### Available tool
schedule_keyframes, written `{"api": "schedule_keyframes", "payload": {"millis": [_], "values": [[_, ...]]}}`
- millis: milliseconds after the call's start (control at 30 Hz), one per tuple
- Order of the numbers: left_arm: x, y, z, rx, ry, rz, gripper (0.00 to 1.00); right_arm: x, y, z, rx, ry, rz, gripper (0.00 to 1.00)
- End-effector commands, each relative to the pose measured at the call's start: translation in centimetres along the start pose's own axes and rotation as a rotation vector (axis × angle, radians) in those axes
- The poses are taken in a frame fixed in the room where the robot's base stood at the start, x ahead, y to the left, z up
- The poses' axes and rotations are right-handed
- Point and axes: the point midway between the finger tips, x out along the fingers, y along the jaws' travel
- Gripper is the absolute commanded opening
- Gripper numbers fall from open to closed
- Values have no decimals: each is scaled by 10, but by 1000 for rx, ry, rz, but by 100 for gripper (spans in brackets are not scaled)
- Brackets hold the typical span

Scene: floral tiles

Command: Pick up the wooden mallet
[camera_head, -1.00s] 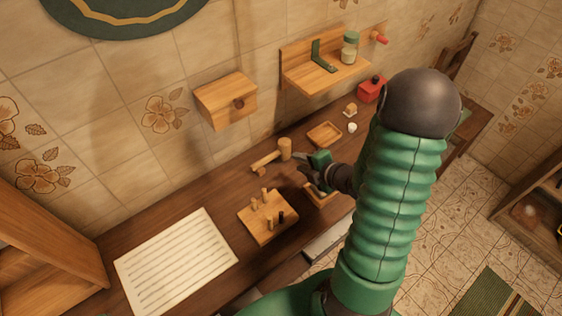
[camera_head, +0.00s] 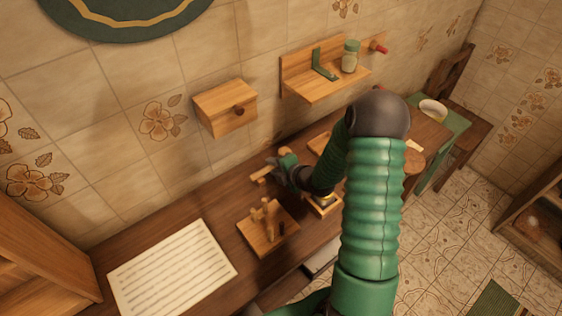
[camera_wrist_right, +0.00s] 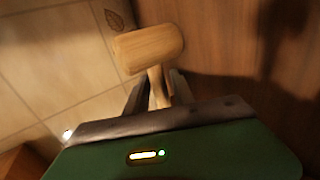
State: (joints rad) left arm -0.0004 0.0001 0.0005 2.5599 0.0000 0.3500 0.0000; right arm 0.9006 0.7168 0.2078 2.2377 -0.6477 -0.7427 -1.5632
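The wooden mallet (camera_head: 262,174) lies on the dark wooden counter by the tiled wall, partly covered by my right gripper (camera_head: 281,164) in the head view. In the right wrist view, the mallet's pale barrel-shaped head (camera_wrist_right: 148,48) is just beyond the fingertips. Its handle runs back between the two dark fingers of my right gripper (camera_wrist_right: 159,85). The fingers stand apart on either side of the handle, with a small gap showing on the right. The handle's far end is hidden there by the gripper body. My left gripper is not in view.
A wooden peg board (camera_head: 268,238) stands on the counter in front of the gripper. A lined white sheet (camera_head: 170,270) lies at left. A wooden box (camera_head: 226,106) and a shelf (camera_head: 310,87) with a jar (camera_head: 350,56) are on the wall above. My arm covers the counter's right side.

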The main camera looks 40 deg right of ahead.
Motion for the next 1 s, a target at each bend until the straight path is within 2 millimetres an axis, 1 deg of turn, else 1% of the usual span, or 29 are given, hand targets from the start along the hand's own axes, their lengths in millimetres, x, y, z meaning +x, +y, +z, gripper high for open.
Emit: {"api": "schedule_keyframes", "payload": {"millis": [33, 200, 233, 667, 733, 867, 1000], "values": [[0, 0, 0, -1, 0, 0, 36, 0, 0, -1, -1, 0, 0, 24], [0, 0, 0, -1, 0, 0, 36, 1, -1, 2, 1, 2, 0, 2], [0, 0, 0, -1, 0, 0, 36, 1, -1, 3, 1, 2, 0, 0], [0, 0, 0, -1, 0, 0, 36, 1, -2, 3, 3, 1, -1, 0], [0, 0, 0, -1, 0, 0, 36, -1, 1, 3, 2, 1, -1, 0], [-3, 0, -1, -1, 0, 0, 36, -13, 20, 3, -2, 0, 3, 0], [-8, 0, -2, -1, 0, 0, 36, -34, 51, 4, -3, -1, 6, 0]]}}
